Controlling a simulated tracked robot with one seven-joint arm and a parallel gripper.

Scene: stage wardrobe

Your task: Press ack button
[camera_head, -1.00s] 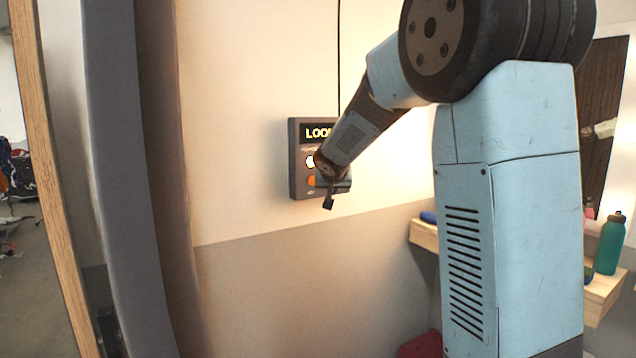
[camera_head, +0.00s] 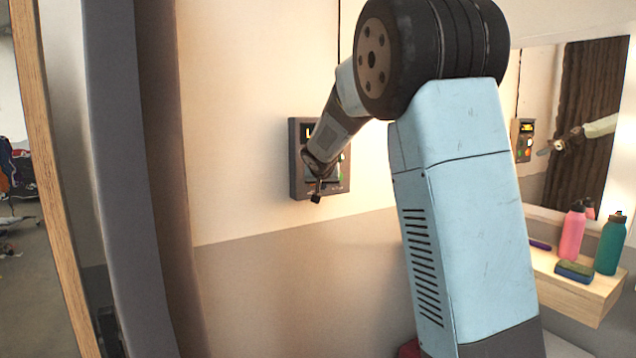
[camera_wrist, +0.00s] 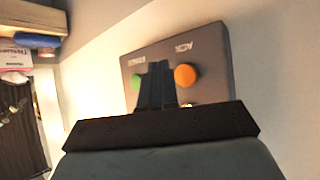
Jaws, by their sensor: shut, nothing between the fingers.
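The dark control box (camera_head: 297,165) hangs on the wall, with a lit yellow display that my arm mostly covers. In the wrist view the box (camera_wrist: 215,60) appears turned over, with an orange button (camera_wrist: 185,75) beside the label ACK and a green button (camera_wrist: 137,82) to its left. In the head view my gripper (camera_head: 318,190) overlaps the lower part of the box.
A wooden shelf (camera_head: 570,292) at right carries a pink bottle (camera_head: 572,235), a teal bottle (camera_head: 610,246) and a blue-green block (camera_head: 575,271). A mirror (camera_head: 590,90) above it reflects the box and my arm. A grey upright (camera_head: 115,180) stands at left.

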